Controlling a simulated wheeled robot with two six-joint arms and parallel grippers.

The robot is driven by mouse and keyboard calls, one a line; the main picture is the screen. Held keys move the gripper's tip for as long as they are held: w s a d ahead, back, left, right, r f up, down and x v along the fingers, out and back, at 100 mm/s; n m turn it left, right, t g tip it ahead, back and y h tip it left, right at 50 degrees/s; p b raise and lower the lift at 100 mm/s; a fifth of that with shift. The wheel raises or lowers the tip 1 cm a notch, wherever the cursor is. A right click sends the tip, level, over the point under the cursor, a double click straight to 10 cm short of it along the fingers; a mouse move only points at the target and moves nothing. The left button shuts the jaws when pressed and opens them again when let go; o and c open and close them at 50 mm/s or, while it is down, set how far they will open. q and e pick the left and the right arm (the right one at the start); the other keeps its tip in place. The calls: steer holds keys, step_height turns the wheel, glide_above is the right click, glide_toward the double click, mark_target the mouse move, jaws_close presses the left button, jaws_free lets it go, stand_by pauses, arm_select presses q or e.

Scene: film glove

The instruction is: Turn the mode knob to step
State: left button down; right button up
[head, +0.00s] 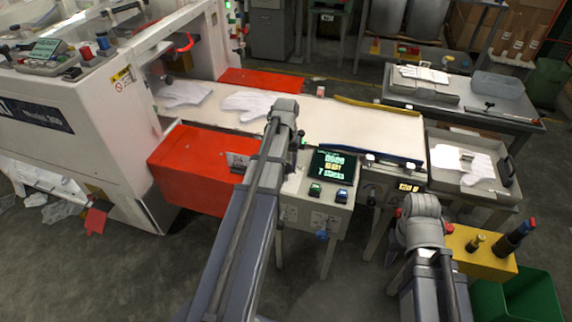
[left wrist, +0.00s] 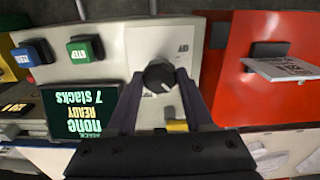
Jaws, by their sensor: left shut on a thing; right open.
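The mode knob (left wrist: 159,75) is a round black knob with a white pointer mark, on a pale plate of the control box. In the left wrist view my left gripper (left wrist: 159,84) has one finger on each side of it and is shut on it. The small print around the knob is too blurred to read. In the head view my left gripper (head: 297,150) is at the control box (head: 310,215), and my arm hides the knob. My right gripper (head: 408,207) is open, near the conveyor's front right corner; its fingers are mostly hidden.
A lit display (left wrist: 85,110) reads ready, beside a green button (left wrist: 85,48) and a blue button (left wrist: 33,53). A red guard (left wrist: 270,70) with a tag borders the panel. Gloves lie on the conveyor (head: 350,125). A yellow box (head: 490,262) stands near my right arm.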

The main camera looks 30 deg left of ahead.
mark_target(286, 166)
arm_select(q)
steer(key=shift+c, duration=1.4)
jaws_free()
steer(key=shift+r, duration=0.15)
step_height(286, 166, up, 8)
steer(key=p, duration=0.8)
steer(key=shift+f, duration=0.2)
